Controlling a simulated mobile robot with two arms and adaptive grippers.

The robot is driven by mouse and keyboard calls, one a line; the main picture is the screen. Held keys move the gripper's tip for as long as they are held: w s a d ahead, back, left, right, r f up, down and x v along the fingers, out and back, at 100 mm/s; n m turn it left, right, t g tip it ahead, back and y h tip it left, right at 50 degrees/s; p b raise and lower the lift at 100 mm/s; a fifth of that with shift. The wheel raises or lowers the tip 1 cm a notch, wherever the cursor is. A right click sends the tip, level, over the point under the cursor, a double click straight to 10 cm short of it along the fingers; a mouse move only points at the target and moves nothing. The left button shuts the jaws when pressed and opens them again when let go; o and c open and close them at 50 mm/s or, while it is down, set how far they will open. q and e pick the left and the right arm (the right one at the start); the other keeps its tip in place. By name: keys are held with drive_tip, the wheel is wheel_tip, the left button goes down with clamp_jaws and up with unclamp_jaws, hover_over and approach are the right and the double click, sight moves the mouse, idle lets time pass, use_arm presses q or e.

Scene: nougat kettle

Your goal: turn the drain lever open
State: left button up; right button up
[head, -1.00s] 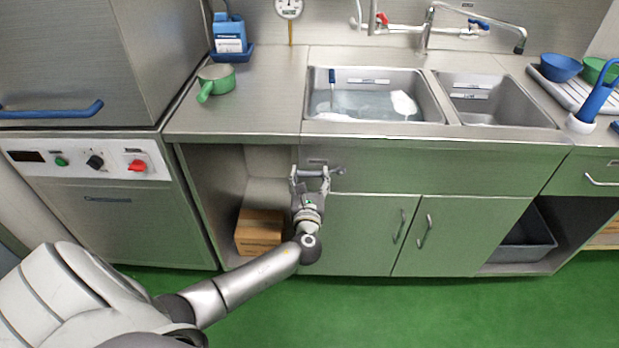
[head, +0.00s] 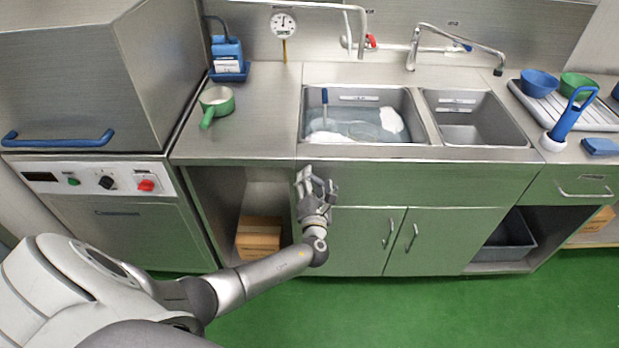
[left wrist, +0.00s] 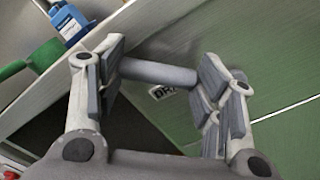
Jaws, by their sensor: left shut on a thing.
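The drain lever is a grey round bar on the green cabinet front under the left sink basin. In the left wrist view the lever (left wrist: 158,72) runs between my finger pads, with a partly hidden label (left wrist: 163,91) behind it. My left gripper (head: 317,183) is shut on the lever, which it mostly hides in the head view. The gripper sits tilted, its right finger lower than its left. The left sink basin (head: 308,105) holds water, foam and a blue-handled tool. My right gripper is not in view.
An open bay with a cardboard box (head: 258,240) lies left of the gripper. Cabinet doors with handles (head: 388,233) are at right, below the counter edge. A green pan (head: 217,101) stands on the counter. The green floor in front is clear.

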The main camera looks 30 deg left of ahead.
use_arm(q)
drive_tip(key=shift+w+d+r+m+p, duration=0.45)
drive_tip(key=shift+d+m+p, duration=0.45)
drive_tip(key=shift+m, duration=0.65)
drive_tip(key=shift+w+d+r+m+p, duration=0.3)
drive_tip(key=shift+w+d+m+p, duration=0.5)
drive_tip(key=shift+m, duration=0.7)
drive_tip(key=shift+w+d+r+m+p, duration=0.4)
drive_tip(key=shift+d+m+p, duration=0.55)
drive_tip(key=shift+m, duration=0.6)
drive_tip(key=shift+d, duration=0.1)
drive_tip(key=o, duration=1.4)
drive_tip(key=shift+o, duration=0.2)
